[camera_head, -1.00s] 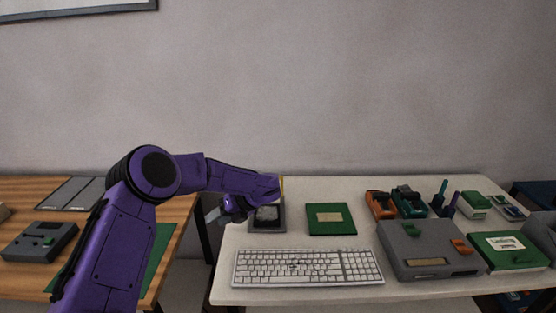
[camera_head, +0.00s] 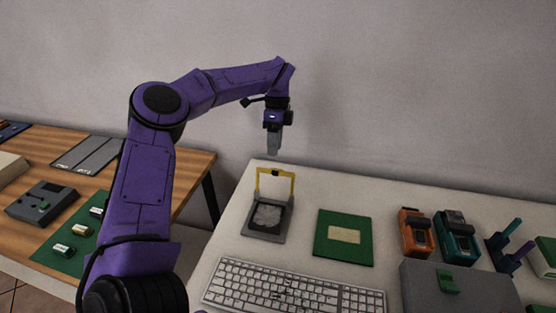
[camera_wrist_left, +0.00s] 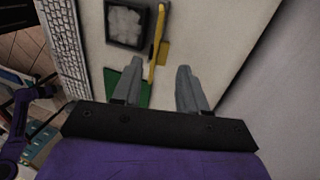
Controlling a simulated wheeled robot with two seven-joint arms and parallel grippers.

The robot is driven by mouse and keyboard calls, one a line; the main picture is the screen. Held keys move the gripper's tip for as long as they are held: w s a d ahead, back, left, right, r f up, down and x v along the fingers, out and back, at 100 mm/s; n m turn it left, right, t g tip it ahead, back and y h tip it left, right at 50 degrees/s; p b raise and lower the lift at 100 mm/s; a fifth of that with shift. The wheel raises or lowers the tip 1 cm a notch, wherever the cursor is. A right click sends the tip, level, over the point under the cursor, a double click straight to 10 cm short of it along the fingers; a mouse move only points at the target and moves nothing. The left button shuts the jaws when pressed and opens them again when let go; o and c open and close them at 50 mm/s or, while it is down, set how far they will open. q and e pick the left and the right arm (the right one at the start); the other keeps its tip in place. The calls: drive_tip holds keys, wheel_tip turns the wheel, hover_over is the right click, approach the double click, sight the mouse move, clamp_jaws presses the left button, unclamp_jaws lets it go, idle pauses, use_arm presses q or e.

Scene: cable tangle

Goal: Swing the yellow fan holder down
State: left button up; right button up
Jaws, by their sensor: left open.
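The yellow fan holder (camera_head: 275,173) stands upright as a frame at the back edge of a grey fan base (camera_head: 265,220) on the white table. In the left wrist view the yellow holder (camera_wrist_left: 157,45) runs beside the dark square fan (camera_wrist_left: 126,24). My left gripper (camera_head: 274,152) points down above and behind the holder, apart from it. In the left wrist view its two fingers (camera_wrist_left: 158,88) are spread with nothing held between them. My right gripper is not in either view.
A green board (camera_head: 343,250) lies right of the fan base, and a white keyboard (camera_head: 290,290) lies in front. Orange (camera_head: 415,232) and teal (camera_head: 457,236) devices stand farther right. A wooden table (camera_head: 50,150) is at the left, and the wall is close behind.

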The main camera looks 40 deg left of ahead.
sight(274, 169)
use_arm(q)
drive_tip(key=x, duration=0.6)
drive_tip(key=shift+w+f+p, duration=0.1)
drive_tip(key=shift+w+p, duration=0.05)
drive_tip(key=shift+p, duration=0.25)
clamp_jaws()
